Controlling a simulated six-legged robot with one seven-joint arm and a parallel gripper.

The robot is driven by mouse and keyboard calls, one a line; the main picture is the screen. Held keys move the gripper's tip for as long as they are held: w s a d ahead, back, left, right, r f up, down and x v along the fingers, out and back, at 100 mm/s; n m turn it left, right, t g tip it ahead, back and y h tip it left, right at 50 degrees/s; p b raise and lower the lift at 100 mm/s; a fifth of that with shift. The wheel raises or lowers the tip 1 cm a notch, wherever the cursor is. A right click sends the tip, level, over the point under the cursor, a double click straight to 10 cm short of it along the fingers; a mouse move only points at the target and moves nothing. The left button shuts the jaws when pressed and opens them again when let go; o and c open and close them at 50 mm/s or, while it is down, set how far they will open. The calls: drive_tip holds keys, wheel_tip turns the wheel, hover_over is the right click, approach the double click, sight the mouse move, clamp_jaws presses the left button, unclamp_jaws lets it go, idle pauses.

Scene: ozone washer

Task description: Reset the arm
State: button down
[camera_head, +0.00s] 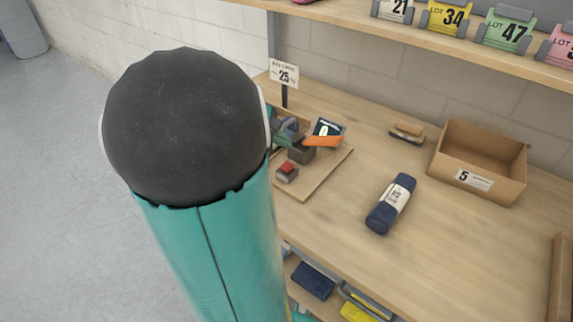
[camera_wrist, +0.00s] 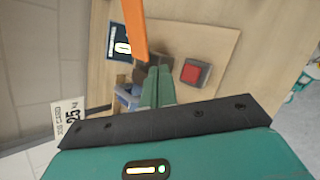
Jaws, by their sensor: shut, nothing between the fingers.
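My arm, teal with a black rounded cap (camera_head: 185,125), fills the left middle of the head view and hides part of the bench. In the wrist view my gripper (camera_wrist: 158,72) shows as narrow green fingers, shut and empty. It points toward a wooden board (camera_wrist: 215,45) bearing a red button on a grey block (camera_wrist: 194,73), which lies to the right of the fingertips. The same red button (camera_head: 287,170) shows in the head view. An orange piece (camera_wrist: 134,30) extends above the fingers in the wrist view, beside a dark card marked 0 (camera_wrist: 120,45).
On the wooden bench (camera_head: 330,225) lie a navy rolled bundle (camera_head: 392,204), a small brown block (camera_head: 408,132) and a cardboard box marked 5 (camera_head: 477,165). A 25 sign (camera_head: 285,75) stands at the back. A shelf with LOT cards (camera_head: 446,18) runs above. Open floor (camera_head: 60,170) lies left.

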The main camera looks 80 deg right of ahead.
idle(0.3)
drive_tip(key=w+a+r+t+y, duration=0.15)
drive_tip(key=w+a+t, duration=0.25)
drive_tip(key=w+a, duration=0.65)
drive_tip(key=w+a+r+t, duration=0.2)
drive_tip(key=w+a+t, duration=0.35)
drive_tip(key=a, duration=0.75)
drive_tip(key=a+r+t+y, duration=0.1)
drive_tip(key=a+y, duration=0.1)
drive_tip(key=a, duration=0.9)
drive_tip(key=w+a+r+t+y, duration=0.1)
drive_tip(key=a+t+y, duration=0.1)
drive_tip(key=a, duration=0.9)
drive_tip(key=shift+w+a+r+n+y, duration=0.15)
drive_tip(key=shift+w+a+n+y, duration=0.1)
drive_tip(key=shift+n+y, duration=0.1)
drive_tip(key=shift+s+d, duration=0.1)
drive_tip(key=shift+d, duration=0.1)
